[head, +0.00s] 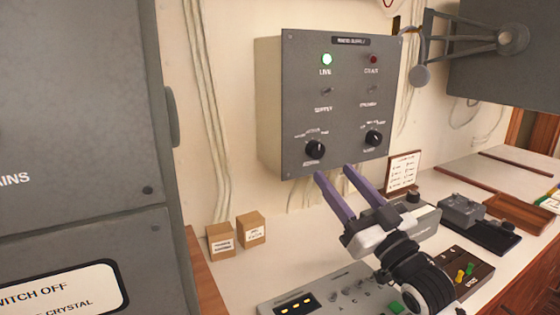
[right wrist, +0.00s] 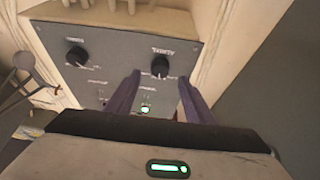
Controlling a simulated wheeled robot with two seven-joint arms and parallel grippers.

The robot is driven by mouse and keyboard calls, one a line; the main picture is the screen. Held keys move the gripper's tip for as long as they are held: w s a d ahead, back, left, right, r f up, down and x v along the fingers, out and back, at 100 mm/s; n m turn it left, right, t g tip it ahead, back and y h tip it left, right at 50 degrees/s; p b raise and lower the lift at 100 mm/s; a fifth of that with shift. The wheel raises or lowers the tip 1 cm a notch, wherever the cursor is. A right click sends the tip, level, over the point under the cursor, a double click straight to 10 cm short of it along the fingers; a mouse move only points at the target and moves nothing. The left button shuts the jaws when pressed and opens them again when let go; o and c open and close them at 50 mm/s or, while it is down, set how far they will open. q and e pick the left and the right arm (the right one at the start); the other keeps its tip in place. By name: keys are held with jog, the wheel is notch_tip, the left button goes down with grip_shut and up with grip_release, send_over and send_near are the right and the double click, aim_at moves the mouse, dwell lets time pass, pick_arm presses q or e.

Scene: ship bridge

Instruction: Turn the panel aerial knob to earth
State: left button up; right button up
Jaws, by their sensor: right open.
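The grey panel (head: 345,90) is fixed to the wall, with two black knobs low on its face. The left knob (head: 315,149) and the right knob (head: 374,138) each have a scale of small lettering too blurred to read, so I cannot tell which is the aerial knob. My right gripper (head: 335,172) is open and empty, its purple fingers pointing up at the panel's lower edge. In the right wrist view, which sees the panel upside down, the left knob (right wrist: 160,66) appears between the fingertips, apparently untouched. The other knob (right wrist: 77,56) is outside them. My left gripper is out of view.
A green lamp (head: 326,59) glows on the panel beside a dark red lamp (head: 374,60), with two small switches below. Two small cardboard boxes (head: 236,235) and a framed card (head: 403,172) stand on the desk. A grey cabinet (head: 80,110) fills the left side.

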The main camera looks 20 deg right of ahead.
aim_at(319, 154)
jog(key=x, duration=0.6)
jog(key=shift+w+r+p, duration=0.1)
jog(key=shift+p, duration=0.3)
jog(key=c, duration=1)
